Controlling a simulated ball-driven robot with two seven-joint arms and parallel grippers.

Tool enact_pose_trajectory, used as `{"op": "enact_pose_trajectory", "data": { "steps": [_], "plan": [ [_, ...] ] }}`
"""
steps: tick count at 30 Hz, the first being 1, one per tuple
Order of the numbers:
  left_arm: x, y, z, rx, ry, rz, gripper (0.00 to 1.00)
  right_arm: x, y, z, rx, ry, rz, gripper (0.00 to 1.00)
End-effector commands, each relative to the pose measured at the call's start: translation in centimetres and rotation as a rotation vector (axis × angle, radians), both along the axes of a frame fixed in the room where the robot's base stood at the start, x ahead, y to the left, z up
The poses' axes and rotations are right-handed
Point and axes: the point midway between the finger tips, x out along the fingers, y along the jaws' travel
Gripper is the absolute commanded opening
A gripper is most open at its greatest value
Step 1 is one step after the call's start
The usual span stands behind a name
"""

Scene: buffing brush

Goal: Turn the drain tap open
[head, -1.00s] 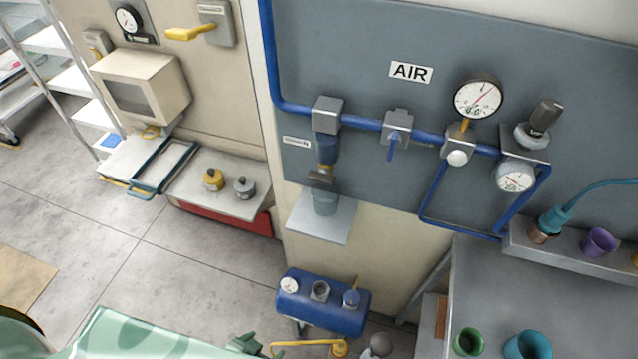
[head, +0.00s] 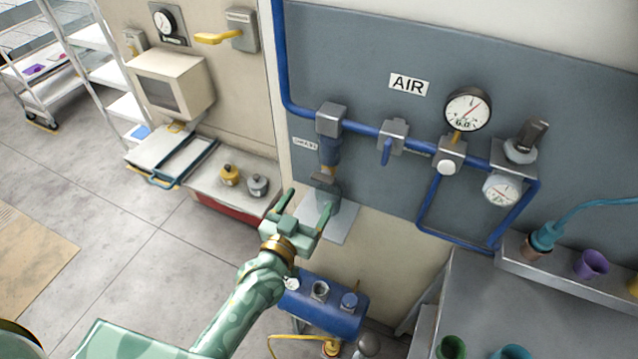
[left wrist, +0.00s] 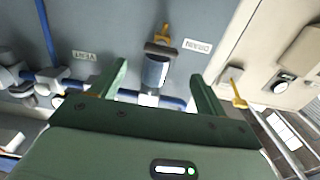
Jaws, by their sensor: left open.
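The drain tap (head: 323,179) is a small brownish fitting under the blue filter bowl (head: 329,153), which hangs from a grey block on the blue pipe. In the left wrist view the tap shows a yellow-orange handle (left wrist: 163,34) near the DRAIN label (left wrist: 198,46), with the blue bowl (left wrist: 156,72) between my fingers in the picture. My left gripper (head: 308,202) is open and empty, in front of and below the tap in the head view, apart from it. Its fingers (left wrist: 158,72) point toward the tap. My right gripper is not in view.
A grey-blue cup (head: 328,193) stands on a small shelf (head: 343,228) below the tap, partly behind my gripper. A blue tank (head: 335,316) is lower down. A blue-handled valve (head: 387,152) and gauges sit to the right. A side shelf (head: 255,204) holds two weights.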

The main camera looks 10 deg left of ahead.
Motion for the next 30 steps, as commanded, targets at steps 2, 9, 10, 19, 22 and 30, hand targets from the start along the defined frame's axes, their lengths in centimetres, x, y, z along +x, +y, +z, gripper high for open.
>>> {"op": "enact_pose_trajectory", "data": {
  "steps": [2,9,10,19,22,30],
  "plan": [
    [2.0,-0.4,0.0,-0.001,-0.001,0.000,0.75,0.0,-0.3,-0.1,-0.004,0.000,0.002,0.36],
    [5.6,-1.1,-0.1,0.001,0.002,0.000,0.75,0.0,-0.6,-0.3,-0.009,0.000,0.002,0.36],
    [5.9,-1.1,-0.1,0.001,0.002,0.000,0.75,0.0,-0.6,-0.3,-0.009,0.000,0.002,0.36],
    [6.5,-1.2,-0.1,0.001,0.003,0.000,0.75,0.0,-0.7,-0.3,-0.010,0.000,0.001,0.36],
    [6.5,-1.2,-0.1,0.001,0.003,0.000,0.66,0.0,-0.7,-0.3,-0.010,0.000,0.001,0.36],
    [6.4,-1.2,-0.1,0.000,0.002,0.000,0.30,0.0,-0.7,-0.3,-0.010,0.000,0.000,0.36]
  ]
}}
